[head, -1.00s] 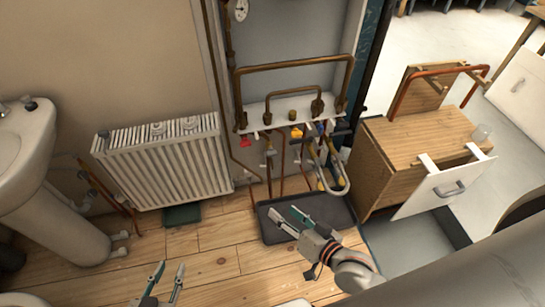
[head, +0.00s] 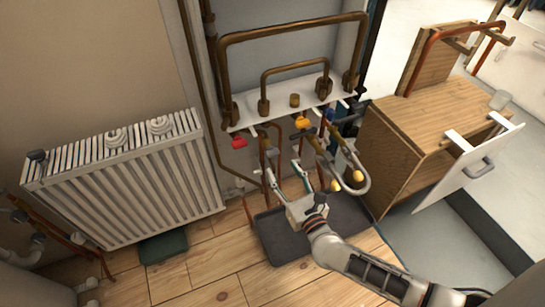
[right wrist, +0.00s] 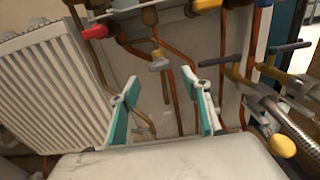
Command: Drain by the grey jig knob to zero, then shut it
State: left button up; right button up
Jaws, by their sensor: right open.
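My right gripper (head: 283,172) is open and empty below the white manifold shelf (head: 280,105), among the copper pipes. In the right wrist view its two teal-lined fingers (right wrist: 168,88) point toward the pipes. A small grey knob on a pipe fitting (right wrist: 160,62), probably the grey jig knob, shows just beyond and between the fingertips, apart from them. Its exact setting is too small to tell. In the head view I cannot pick it out clearly. No gauge shows in the current views. My left gripper is out of view.
Red (head: 239,142) and yellow (head: 302,122) valve handles hang under the shelf. Braided hoses (head: 345,178) with yellow ends hang close right of the gripper. A dark tray (head: 275,240) lies below. The radiator (head: 130,180) stands left, a wooden cabinet (head: 400,165) right.

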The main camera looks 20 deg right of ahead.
aim_at(274, 155)
jog(key=w, duration=0.3)
jog(key=w+b, duration=0.1)
jog(key=w, duration=0.2)
jog(key=shift+w+a, duration=0.2)
jog(key=shift+w, duration=0.2)
jog(key=shift+r, duration=0.1)
jog(key=c, duration=1.1)
